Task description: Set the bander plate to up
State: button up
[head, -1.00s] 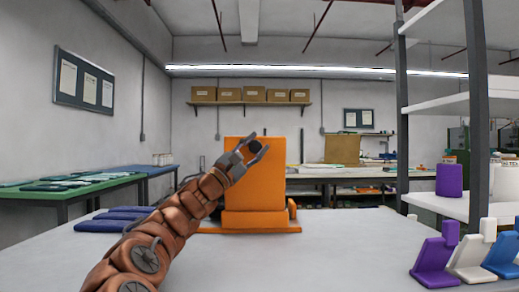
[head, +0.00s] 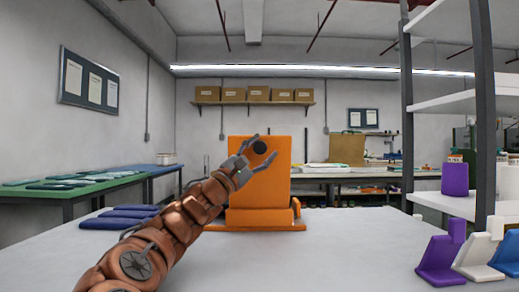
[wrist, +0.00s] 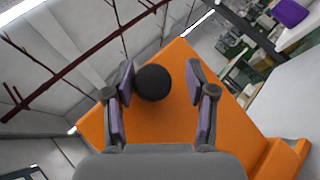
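The bander is an orange machine with a broad flat plate (head: 275,177) standing about upright on an orange base (head: 258,218) on the table. A round black knob (head: 260,147) sits near the top of the plate. My gripper (head: 264,148) is open at the knob, coming from the lower left. In the wrist view, the knob (wrist: 153,82) lies between the spread fingers of my gripper (wrist: 160,84). It is close to the left finger, with a clear gap to the right one; whether it touches the left finger I cannot tell.
Dark blue flat pieces (head: 120,217) lie left of the machine. Purple (head: 440,255), white (head: 475,247) and blue (head: 507,252) stands are at the right, near a grey shelf post (head: 484,110). The front of the white table (head: 330,260) is clear.

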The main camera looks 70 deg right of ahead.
jog(key=shift+o, duration=0.8)
jog(key=shift+r, duration=0.1)
jog(key=v, duration=0.4)
jog(key=shift+w+a+r, duration=0.15)
jog(key=shift+w+r, duration=0.05)
jog(key=shift+r, duration=0.05)
jog(key=w+a, duration=0.2)
jog(key=a, duration=0.1)
jog(key=w+a, duration=0.2)
jog(key=a, duration=0.1)
jog(key=w+a, duration=0.1)
jog(key=a, duration=0.2)
jog(key=shift+w, duration=0.4)
jog(key=shift+r, duration=0.1)
